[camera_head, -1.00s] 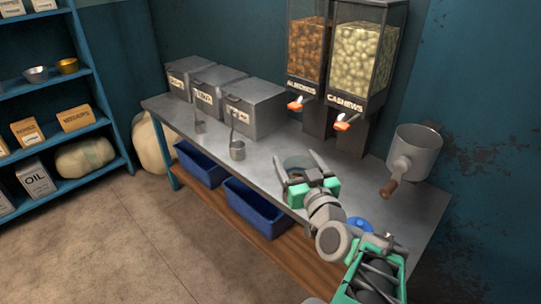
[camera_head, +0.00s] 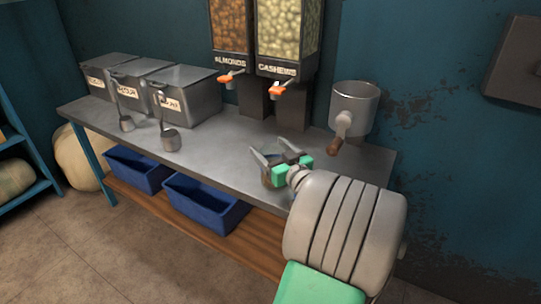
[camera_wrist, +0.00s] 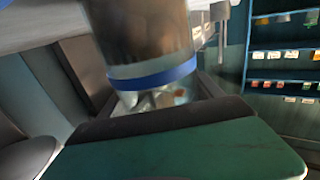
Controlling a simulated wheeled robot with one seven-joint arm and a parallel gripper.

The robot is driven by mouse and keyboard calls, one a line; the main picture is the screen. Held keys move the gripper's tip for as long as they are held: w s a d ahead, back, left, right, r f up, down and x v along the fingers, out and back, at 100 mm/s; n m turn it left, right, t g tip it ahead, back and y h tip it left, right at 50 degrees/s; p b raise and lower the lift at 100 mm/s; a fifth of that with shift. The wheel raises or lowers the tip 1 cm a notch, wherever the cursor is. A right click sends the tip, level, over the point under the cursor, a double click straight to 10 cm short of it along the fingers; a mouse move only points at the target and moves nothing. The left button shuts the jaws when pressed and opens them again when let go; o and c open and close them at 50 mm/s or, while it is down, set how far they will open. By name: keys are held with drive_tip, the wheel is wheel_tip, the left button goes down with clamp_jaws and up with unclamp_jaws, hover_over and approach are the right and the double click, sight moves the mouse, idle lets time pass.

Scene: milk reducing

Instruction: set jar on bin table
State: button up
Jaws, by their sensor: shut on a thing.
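The jar is a see-through container with a blue band (camera_wrist: 152,77) in the wrist view, between my gripper's fingers. In the head view the jar (camera_head: 270,175) is small and partly hidden by the fingers and green gripper body. My gripper (camera_head: 271,149) is shut on the jar, over the front part of the grey metal table (camera_head: 215,160), in front of the dispensers. I cannot tell whether the jar's base touches the tabletop. The table has two blue bins, a left one (camera_head: 135,168) and a right one (camera_head: 205,203), on its lower wooden shelf.
Nut dispensers (camera_head: 285,70) stand at the table's back. A grey pot-like device with a wooden handle (camera_head: 354,105) is at the right end. Several metal boxes (camera_head: 190,98) and two metal scoops, one of them nearer (camera_head: 171,140), are on the left. The tabletop between scoops and gripper is clear.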

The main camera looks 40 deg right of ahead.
drive_tip(key=shift+r, duration=0.2)
drive_tip(key=shift+f, duration=0.2)
drive_tip(key=o, duration=2.1)
drive_tip(key=shift+r, duration=0.1)
